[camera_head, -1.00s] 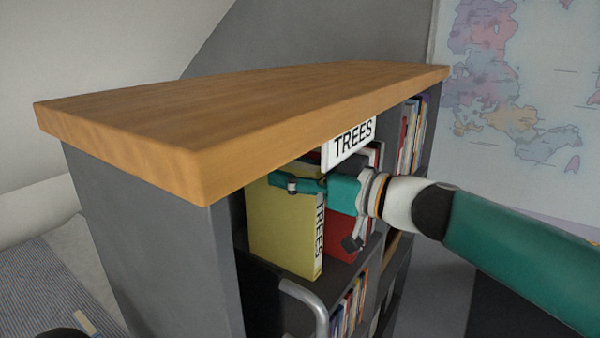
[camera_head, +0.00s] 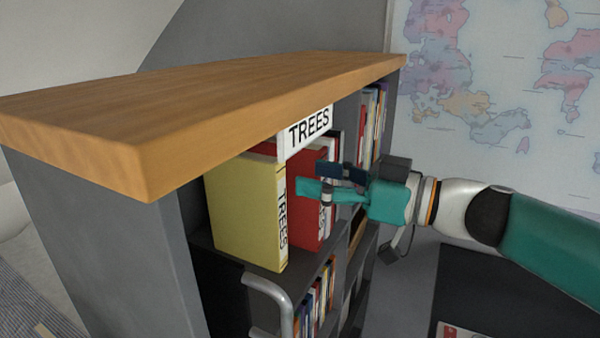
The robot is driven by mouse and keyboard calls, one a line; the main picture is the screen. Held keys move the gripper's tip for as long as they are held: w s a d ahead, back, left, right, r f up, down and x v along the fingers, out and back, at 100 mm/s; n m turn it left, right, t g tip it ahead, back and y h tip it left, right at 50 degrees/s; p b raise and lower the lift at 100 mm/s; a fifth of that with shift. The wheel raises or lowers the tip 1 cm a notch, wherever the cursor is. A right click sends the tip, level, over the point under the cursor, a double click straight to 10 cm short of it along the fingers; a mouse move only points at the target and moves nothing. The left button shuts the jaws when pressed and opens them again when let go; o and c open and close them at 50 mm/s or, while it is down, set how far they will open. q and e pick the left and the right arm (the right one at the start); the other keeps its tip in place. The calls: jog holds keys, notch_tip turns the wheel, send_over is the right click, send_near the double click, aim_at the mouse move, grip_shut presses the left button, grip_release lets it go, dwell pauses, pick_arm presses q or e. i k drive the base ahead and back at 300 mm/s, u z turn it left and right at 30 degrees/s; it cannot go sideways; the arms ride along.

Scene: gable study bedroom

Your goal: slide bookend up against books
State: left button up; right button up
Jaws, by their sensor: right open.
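A thick yellow book (camera_head: 243,212) marked TREES on its spine stands upright in the upper compartment of the grey bookcase. A red book (camera_head: 307,210) stands to its right, with a narrow dark gap showing between their front parts. More books stand beyond it, partly hidden by my gripper. I cannot make out a separate bookend. My right gripper (camera_head: 322,184) reaches in from the right; it is open, with nothing seen between its fingers. Its fingertips are in front of the red book, clear of the yellow one. My left gripper is not in view.
A bent grey tube (camera_head: 278,291) stands before the lower shelf. Lower books (camera_head: 318,297) fill the shelf below. Free room lies right of the bookcase.

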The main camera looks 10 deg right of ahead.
aim_at(222, 282)
jog(key=k, duration=1)
